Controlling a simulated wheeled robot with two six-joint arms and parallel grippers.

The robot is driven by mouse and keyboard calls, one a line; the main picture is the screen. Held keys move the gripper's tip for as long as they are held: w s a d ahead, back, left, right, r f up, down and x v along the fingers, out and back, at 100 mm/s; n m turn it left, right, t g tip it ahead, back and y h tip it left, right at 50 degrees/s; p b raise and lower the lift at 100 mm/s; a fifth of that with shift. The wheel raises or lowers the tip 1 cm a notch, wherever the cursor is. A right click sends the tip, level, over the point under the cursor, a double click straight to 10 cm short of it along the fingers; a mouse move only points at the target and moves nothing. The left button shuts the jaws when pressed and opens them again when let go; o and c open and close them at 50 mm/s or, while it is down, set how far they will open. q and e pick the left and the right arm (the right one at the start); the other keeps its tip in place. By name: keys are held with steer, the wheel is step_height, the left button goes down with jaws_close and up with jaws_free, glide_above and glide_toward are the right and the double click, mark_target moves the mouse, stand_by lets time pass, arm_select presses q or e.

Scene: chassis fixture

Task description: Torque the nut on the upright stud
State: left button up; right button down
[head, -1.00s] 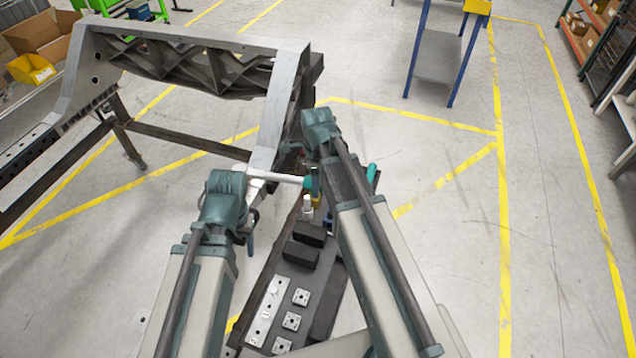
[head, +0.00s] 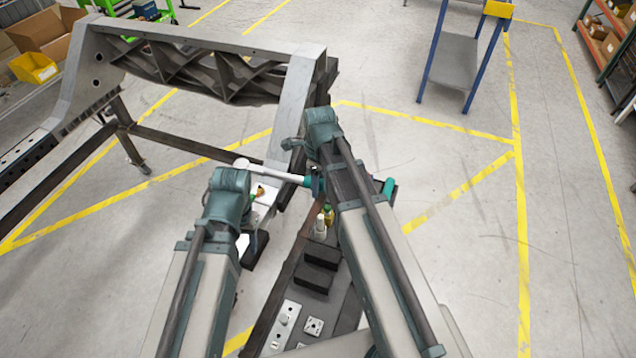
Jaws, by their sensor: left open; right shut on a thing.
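A wrench with a pale shaft (head: 275,174) and teal handle (head: 388,187) lies roughly level across the middle of the head view. My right gripper (head: 317,182) is shut on it near the handle, partly hidden by my own wrist. The wrench's round head (head: 242,163) points left, above my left wrist. A small brass-coloured piece, apparently the nut (head: 260,190), shows on a pale plate below the shaft. The stud cannot be made out. My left gripper (head: 251,214) is open beside this plate, mostly hidden by its wrist; its fingertips are unclear.
A large grey chassis frame (head: 200,45) stands at the back left. A dark bench (head: 335,305) carries black blocks (head: 317,268), small bottles (head: 325,218) and pale square plates (head: 313,326). A blue-legged cart (head: 462,65) stands behind. Floor to the right is clear.

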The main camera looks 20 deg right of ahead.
steer(key=shift+w+f, duration=0.1)
steer(key=shift+w, duration=0.15)
steer(key=shift+w+d+f, duration=0.1)
steer(key=shift+w+d, duration=0.05)
steer(key=shift+d, duration=0.15)
steer(key=shift+s+d+m, duration=0.2)
steer(key=shift+d+m, duration=0.2)
steer(key=shift+d, duration=0.15)
arm_select(q)
steer(key=shift+w+d+f, duration=0.2)
steer(key=shift+w+d, duration=0.15)
steer(key=shift+w, duration=0.1)
arm_select(e)
steer(key=shift+w+d, duration=0.1)
steer(key=shift+d, duration=0.35)
arm_select(q)
steer(key=shift+f+b, duration=0.15)
steer(key=shift+b, duration=0.15)
arm_select(e)
steer(key=shift+f, duration=0.2)
arm_select(q)
step_height(320, 180, down, 6)
steer(key=b, duration=0.6)
steer(key=shift+f, duration=0.15)
arm_select(e)
step_height(320, 180, down, 6)
steer(key=shift+f, duration=0.15)
